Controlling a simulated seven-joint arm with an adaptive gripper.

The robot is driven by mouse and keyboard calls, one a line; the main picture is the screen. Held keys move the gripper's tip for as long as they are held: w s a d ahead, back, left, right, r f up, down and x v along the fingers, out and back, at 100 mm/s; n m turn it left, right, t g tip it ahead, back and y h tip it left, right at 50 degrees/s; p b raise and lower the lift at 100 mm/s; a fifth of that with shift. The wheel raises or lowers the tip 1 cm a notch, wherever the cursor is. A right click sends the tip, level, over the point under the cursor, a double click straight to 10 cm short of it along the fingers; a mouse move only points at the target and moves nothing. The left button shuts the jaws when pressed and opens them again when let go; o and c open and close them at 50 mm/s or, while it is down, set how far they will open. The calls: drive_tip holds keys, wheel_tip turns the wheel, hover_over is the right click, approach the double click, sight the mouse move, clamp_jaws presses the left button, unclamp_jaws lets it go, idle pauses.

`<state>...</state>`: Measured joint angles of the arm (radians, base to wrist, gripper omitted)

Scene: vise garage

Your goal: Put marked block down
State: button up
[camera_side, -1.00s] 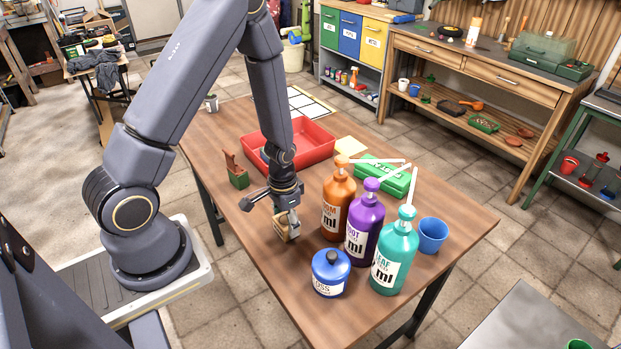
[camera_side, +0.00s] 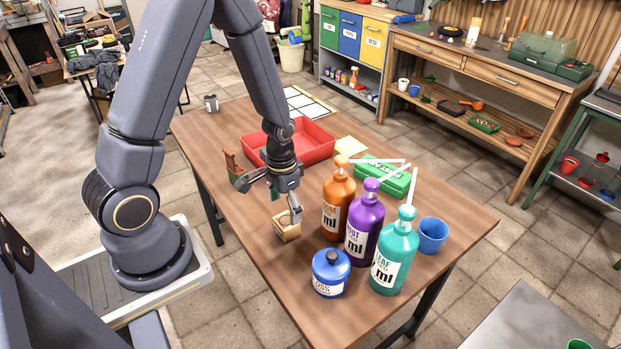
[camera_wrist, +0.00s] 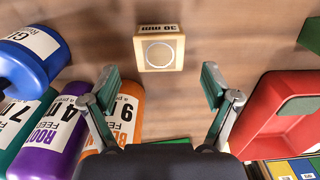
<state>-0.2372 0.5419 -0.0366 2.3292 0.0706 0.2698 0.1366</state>
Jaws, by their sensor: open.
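The marked block (camera_side: 287,228) is a light wooden block resting on the brown table, left of the orange bottle. In the wrist view the block (camera_wrist: 159,52) shows a circle on its top face and a label reading 30 mm on one side. My gripper (camera_side: 296,216) is above and just behind the block in the side view. In the wrist view my gripper (camera_wrist: 160,86) has its fingers spread wide with nothing between them, and the block lies beyond the fingertips, apart from them.
Orange (camera_side: 338,205), purple (camera_side: 365,226) and teal (camera_side: 396,255) pump bottles stand close on the right, with a blue jar (camera_side: 331,274) in front. A blue cup (camera_side: 432,235), a green box (camera_side: 383,177) and a red tray (camera_side: 316,150) are farther off. The table's front left is clear.

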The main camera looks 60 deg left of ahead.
sight(288, 226)
wheel_tip(288, 226, up, 15)
drive_tip(key=d+t, duration=0.2)
drive_tip(key=s+d+r+t, duration=0.3)
drive_tip(key=s+r, duration=0.6)
drive_tip(key=r, duration=0.3)
drive_tip(key=shift+d+t, duration=0.3)
drive_tip(key=shift+d, duration=0.2)
